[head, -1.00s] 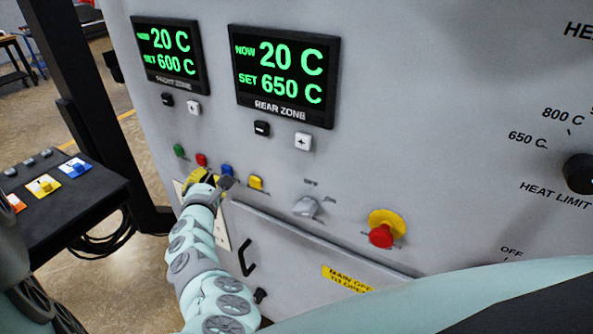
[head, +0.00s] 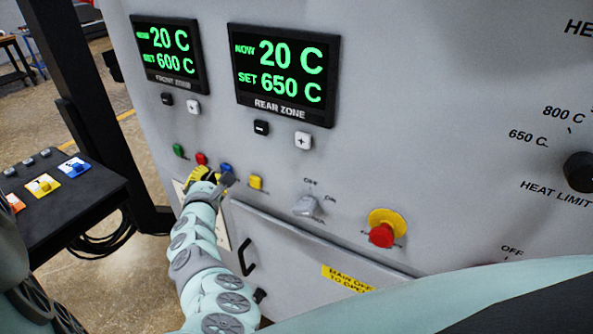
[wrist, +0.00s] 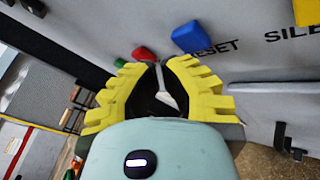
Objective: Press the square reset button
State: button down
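The blue square button (head: 226,169) is on the furnace's front panel, in a row of small coloured buttons. In the wrist view the blue button (wrist: 193,37) has the word RESET beside it and lies just beyond my fingertips, to their right. My gripper (head: 215,180) is just below the row in the head view and partly covers the area under the blue button. In the wrist view its yellow fingers (wrist: 158,66) arch together with their tips nearly meeting, with nothing held. I see no contact with the blue button.
A red button (head: 201,159) and a green button (head: 178,150) are left of the blue one; a yellow button (head: 256,182) is right. Further right are a grey switch (head: 305,206) and a red emergency knob (head: 382,235). A door handle (head: 245,257) juts out below.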

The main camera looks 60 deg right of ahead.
dwell(0.7)
jog(key=shift+w+d+b, duration=0.1)
jog(key=shift+d+b, duration=0.2)
jog(key=shift+d, duration=0.05)
jog(key=shift+d+b, duration=0.35)
jog(key=shift+d, duration=0.2)
dwell(0.6)
jog(key=shift+a, duration=0.15)
jog(key=shift+a+p, duration=0.45)
jog(key=shift+a, duration=0.3)
